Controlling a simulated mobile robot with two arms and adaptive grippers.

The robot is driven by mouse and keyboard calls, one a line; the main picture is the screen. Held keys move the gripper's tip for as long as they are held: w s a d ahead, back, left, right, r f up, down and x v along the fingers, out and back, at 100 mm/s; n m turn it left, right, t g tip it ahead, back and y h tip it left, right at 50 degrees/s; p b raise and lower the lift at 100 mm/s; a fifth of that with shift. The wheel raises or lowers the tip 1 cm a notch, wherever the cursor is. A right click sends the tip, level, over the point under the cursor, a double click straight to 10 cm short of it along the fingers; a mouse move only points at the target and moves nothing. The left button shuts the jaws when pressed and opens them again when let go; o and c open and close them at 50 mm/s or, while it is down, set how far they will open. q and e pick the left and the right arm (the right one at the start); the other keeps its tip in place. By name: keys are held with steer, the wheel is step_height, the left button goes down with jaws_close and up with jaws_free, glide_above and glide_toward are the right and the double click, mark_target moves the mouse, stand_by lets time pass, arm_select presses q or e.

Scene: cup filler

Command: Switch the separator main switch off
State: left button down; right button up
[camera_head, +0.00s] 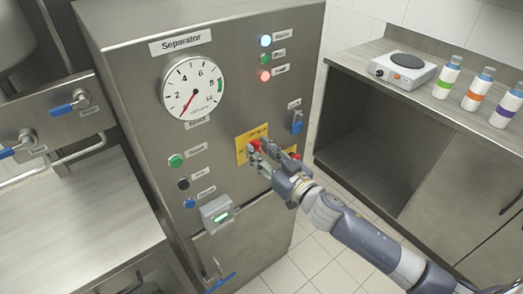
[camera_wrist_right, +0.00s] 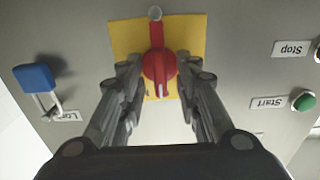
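The separator main switch is a red rotary knob (camera_head: 255,146) on a yellow plate (camera_head: 241,150) on the front of the steel separator cabinet (camera_head: 245,95). In the right wrist view the knob (camera_wrist_right: 158,66) faces me, with its grip bar lined up along the picture's vertical. My right gripper (camera_head: 262,153) is at the switch and hides part of the plate in the head view. In the wrist view the fingers of my right gripper (camera_wrist_right: 158,68) stand apart, one on each side of the knob. I cannot tell whether they touch it. My left gripper is not in view.
A blue padlock (camera_head: 297,127) hangs right of the switch. A gauge (camera_head: 193,88), indicator lamps (camera_head: 265,40), a green button (camera_head: 176,160) and a small display box (camera_head: 217,214) are on the cabinet. A counter with a hotplate (camera_head: 403,70) and bottles (camera_head: 447,77) stands at right.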

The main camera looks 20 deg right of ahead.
jaws_close()
stand_by(0.4)
steer(key=n, duration=0.3)
steer(key=shift+a+p, duration=0.1)
steer(key=shift+p, duration=0.3)
steer(key=n, duration=0.3)
steer(key=shift+n+p, duration=0.35)
steer(key=shift+n, duration=0.05)
steer(key=n, duration=1.1)
steer(key=shift+s+a+f+p, duration=0.1)
steer(key=shift+a+f+p, duration=0.05)
steer(key=shift+f+p, duration=0.2)
